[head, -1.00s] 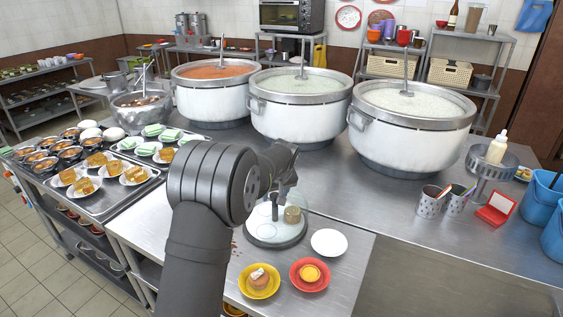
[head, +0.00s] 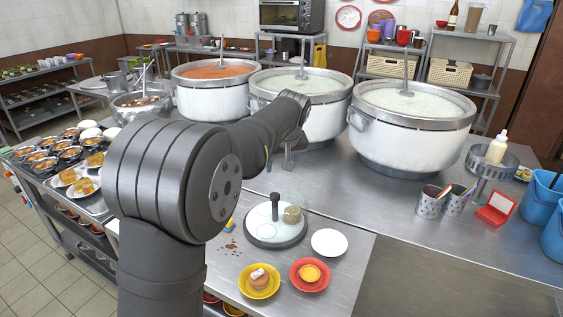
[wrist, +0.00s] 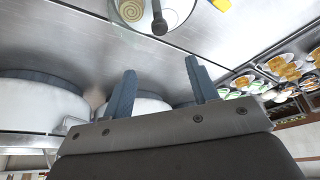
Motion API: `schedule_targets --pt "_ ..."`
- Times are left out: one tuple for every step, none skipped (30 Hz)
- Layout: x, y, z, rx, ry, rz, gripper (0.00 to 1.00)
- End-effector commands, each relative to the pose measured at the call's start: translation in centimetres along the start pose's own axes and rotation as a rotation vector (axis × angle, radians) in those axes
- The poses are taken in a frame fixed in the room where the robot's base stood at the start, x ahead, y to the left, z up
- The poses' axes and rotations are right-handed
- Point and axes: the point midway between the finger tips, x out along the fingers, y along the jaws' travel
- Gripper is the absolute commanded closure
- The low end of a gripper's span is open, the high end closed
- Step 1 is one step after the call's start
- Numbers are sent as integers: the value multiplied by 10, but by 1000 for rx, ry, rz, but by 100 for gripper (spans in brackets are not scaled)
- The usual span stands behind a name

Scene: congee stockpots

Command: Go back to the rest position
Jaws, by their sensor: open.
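My gripper (wrist: 161,68) is open in the wrist view, its two blue-grey fingers apart with nothing between them. In the head view the far end of my arm is above the steel counter, between the round glass lid (head: 262,238) and the middle stockpot (head: 300,118); the fingers are small and partly hidden there. The lid, with its dark knob (head: 275,207), lies on the near counter and also shows at the top of the wrist view (wrist: 133,14). My gripper is apart from it.
The right stockpot (head: 408,140) and left stockpot (head: 212,103) line the back. A white plate (head: 329,242), yellow plate (head: 248,290) and red plate (head: 325,283) lie in front. A tray of dishes (head: 75,203) is at left. Dark crumbs (head: 230,246) lie beside the lid.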

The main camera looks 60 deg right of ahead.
Motion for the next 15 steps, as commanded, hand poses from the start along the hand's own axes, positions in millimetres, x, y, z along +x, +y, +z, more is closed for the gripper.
schedule_targets --pt "-3 0 0 0 0 0 46" --pt "-4 0 0 0 0 0 46" --pt "-5 0 0 0 0 0 46" --pt "-6 0 0 0 0 0 46" --pt "-6 0 0 0 -1 0 46" --pt "-6 0 0 0 -1 0 46" --pt "-6 0 0 0 -1 0 46" --pt "-6 0 0 0 -1 0 46" --pt "-6 0 0 0 -1 0 46" --pt "-6 0 0 0 -1 0 46" --pt "-6 0 0 0 -1 0 46" --pt "-6 0 0 0 -1 0 46" --pt "-5 0 0 0 -1 0 46" --pt "-5 0 0 0 -1 0 46" --pt "-3 0 0 0 -1 -1 46"
